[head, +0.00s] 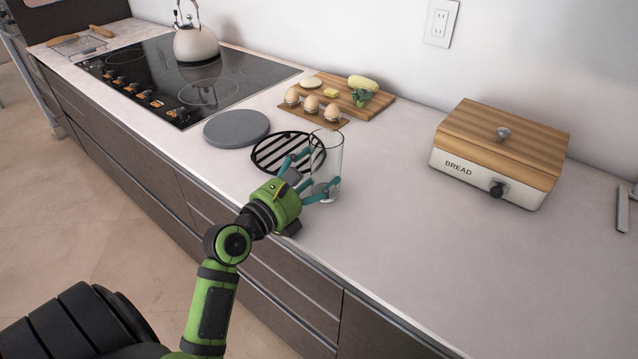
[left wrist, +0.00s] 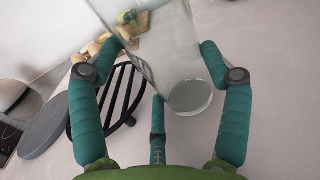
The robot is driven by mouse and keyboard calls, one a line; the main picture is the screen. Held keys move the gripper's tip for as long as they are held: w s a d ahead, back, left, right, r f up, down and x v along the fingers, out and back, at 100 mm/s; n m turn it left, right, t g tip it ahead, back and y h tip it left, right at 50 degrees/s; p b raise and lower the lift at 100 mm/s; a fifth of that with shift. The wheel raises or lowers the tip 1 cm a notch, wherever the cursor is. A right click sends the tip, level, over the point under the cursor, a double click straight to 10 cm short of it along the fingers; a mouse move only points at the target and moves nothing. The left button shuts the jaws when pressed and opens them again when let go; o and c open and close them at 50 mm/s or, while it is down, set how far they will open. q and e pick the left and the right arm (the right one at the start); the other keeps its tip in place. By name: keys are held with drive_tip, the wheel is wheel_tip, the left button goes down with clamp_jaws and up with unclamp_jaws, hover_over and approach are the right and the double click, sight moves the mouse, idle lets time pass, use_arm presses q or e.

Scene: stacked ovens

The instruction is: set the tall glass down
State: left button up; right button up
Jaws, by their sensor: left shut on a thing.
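The tall clear glass (head: 327,158) is upright at the counter, in front of the black striped rack. My left gripper (head: 319,178) is shut on it, with teal fingers around its lower part. In the left wrist view the glass (left wrist: 160,50) stands between the fingers of the gripper (left wrist: 165,80), and its round base shows. I cannot tell whether the base touches the counter (head: 400,240). My right gripper is not in view.
A black striped rack (head: 268,153) and a grey round slab (head: 236,128) lie left of the glass. Behind are an egg holder (head: 313,113) and a cutting board (head: 385,106) with food. A bread box (head: 485,172) stands at right. The counter between glass and bread box is clear.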

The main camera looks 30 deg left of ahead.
use_arm(q)
drive_tip(key=shift+s+r, duration=0.1)
drive_tip(key=shift+r, duration=0.05)
drive_tip(key=shift+s+a, duration=0.1)
drive_tip(key=shift+s, duration=0.05)
drive_tip(key=o, duration=1.4)
drive_tip(key=shift+f, duration=0.2)
drive_tip(key=shift+r, duration=0.15)
drive_tip(key=shift+s, duration=0.2)
drive_tip(key=shift+s+a+b, duration=0.15)
drive_tip(key=shift+s+b, duration=0.05)
drive_tip(key=shift+s, duration=1.7)
drive_tip(key=shift+s+a+b, duration=0.15)
drive_tip(key=shift+s, duration=1.8)
drive_tip(key=shift+s+a+b, duration=0.15)
drive_tip(key=shift+s+b, duration=0.05)
drive_tip(key=shift+s, duration=1.7)
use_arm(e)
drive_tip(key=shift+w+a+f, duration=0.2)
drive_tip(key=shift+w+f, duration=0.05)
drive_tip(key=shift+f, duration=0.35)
